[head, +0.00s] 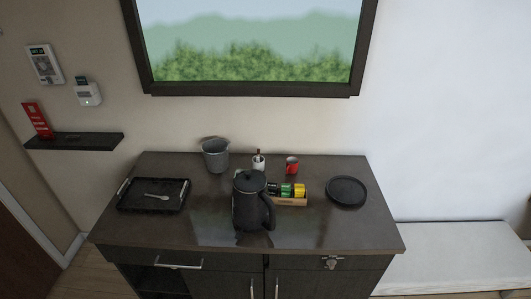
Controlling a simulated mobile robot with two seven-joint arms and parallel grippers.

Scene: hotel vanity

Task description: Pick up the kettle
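The black kettle (247,204) stands upright near the front middle of the dark vanity top (320,230). Its lid is on top and its handle (268,212) is at its right side, toward the front. It partly hides the small items behind it. Neither of my grippers shows in the head view.
A black tray (130,207) with a spoon (157,197) is at the left. A grey bucket (215,157), a white cup (258,165) and a red mug (292,165) stand behind. A wooden box of packets (291,202) is close right of the kettle; a black plate (347,190) lies farther right.

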